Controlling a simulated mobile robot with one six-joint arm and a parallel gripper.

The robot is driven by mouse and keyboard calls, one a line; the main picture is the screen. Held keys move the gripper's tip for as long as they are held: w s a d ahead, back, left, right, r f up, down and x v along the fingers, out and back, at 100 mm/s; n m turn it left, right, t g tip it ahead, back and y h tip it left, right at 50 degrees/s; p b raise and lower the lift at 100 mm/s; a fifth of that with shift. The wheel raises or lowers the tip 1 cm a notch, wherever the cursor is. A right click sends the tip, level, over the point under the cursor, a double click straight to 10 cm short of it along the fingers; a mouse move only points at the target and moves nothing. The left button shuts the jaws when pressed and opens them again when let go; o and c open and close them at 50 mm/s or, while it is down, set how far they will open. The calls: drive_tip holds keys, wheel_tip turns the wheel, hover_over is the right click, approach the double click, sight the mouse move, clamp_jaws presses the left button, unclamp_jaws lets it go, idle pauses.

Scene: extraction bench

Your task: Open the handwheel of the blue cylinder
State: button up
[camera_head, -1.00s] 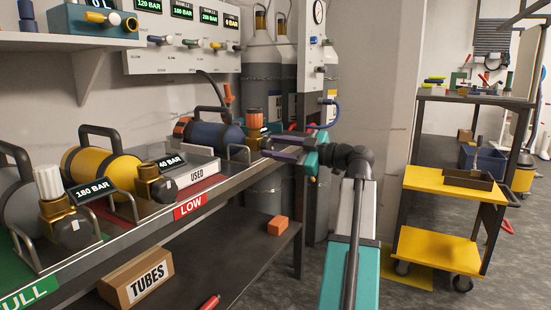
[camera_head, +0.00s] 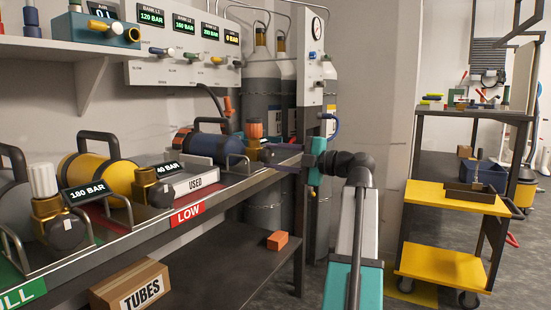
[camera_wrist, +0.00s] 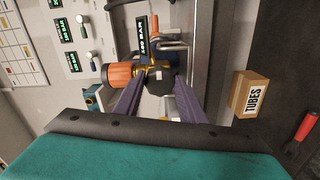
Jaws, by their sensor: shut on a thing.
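The blue cylinder (camera_head: 207,146) lies on its side at the far end of the bench, with a black handle on top. Its brass valve (camera_head: 254,146) carries an orange ribbed handwheel (camera_head: 254,130); the wrist view shows this handwheel (camera_wrist: 121,75) left of the fingers. My gripper (camera_head: 274,160) reaches the valve from the right. In the wrist view its two purple fingers (camera_wrist: 161,77) lie on either side of the valve's dark round front part (camera_wrist: 158,84), shut on it. The exact contact at the fingertips is partly hidden.
A yellow cylinder (camera_head: 108,172) and a grey one lie nearer along the bench. A USED sign (camera_head: 196,182) stands before the blue cylinder. Tall grey cylinders (camera_head: 262,100) stand behind. A TUBES box (camera_head: 135,288) sits on the lower shelf. A yellow trolley (camera_head: 455,197) stands right.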

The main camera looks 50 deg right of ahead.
idle(0.4)
drive_tip(key=o, duration=1)
drive_tip(key=shift+o, duration=0.2)
drive_tip(key=shift+s, duration=0.1)
drive_tip(key=p+v, duration=0.5)
drive_tip(key=v, duration=0.8)
drive_tip(key=shift+s+d, duration=0.15)
drive_tip(key=shift+s, duration=0.15)
